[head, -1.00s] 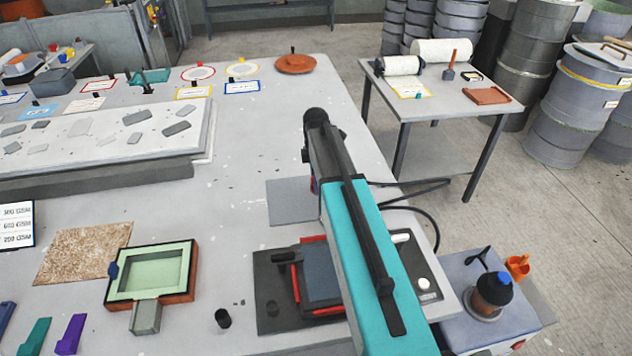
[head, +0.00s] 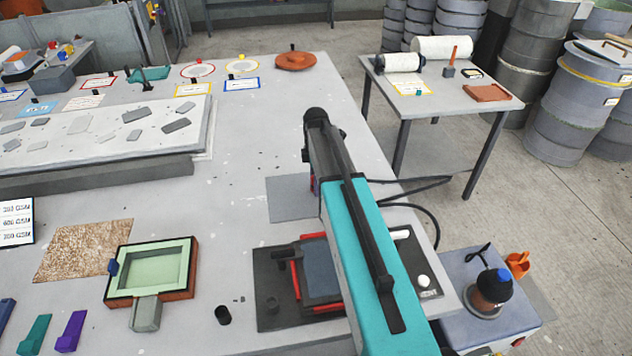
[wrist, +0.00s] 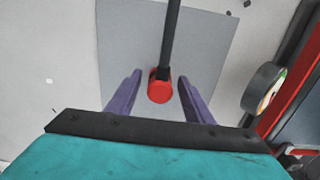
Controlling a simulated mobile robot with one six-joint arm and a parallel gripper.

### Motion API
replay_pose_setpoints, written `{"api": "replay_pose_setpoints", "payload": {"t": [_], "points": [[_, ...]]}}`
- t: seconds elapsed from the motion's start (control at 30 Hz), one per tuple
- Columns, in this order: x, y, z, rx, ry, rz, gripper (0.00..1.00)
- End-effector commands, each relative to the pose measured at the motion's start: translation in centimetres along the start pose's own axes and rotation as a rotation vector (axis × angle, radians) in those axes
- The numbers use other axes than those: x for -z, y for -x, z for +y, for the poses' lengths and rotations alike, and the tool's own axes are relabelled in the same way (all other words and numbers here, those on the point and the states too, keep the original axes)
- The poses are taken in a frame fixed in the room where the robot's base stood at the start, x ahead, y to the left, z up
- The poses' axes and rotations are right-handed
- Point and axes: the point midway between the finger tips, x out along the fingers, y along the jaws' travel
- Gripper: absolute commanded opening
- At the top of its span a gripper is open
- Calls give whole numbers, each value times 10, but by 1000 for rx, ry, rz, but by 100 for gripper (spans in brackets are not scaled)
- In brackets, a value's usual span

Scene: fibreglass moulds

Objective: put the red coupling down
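The red coupling (wrist: 160,92) is a short round piece at the end of a dark hose (wrist: 172,38). It shows in the wrist view over the grey sheet (wrist: 125,40), which also lies on the table in the head view (head: 285,205). My gripper (wrist: 160,76) has two purple fingers, one on each side of the coupling. Both fingers stand apart from it, with a visible gap on each side. Whether the coupling rests on the sheet I cannot tell.
A dark plate with a red-framed press (head: 320,270) stands in front of the sheet. A round dark part with a coloured label (wrist: 264,88) is right of my fingers. Dark cables (head: 410,205) run over the table's right edge. A green mould (head: 150,265) lies left.

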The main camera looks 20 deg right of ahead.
Motion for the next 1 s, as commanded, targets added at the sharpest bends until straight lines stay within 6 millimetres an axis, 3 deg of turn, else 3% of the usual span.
{"api": "replay_pose_setpoints", "payload": {"t": [0.47, 1.0], "points": [[0, 12, 0, -1, 0, 0, 47], [0, 63, 1, -2, 1, 0, 47]]}}
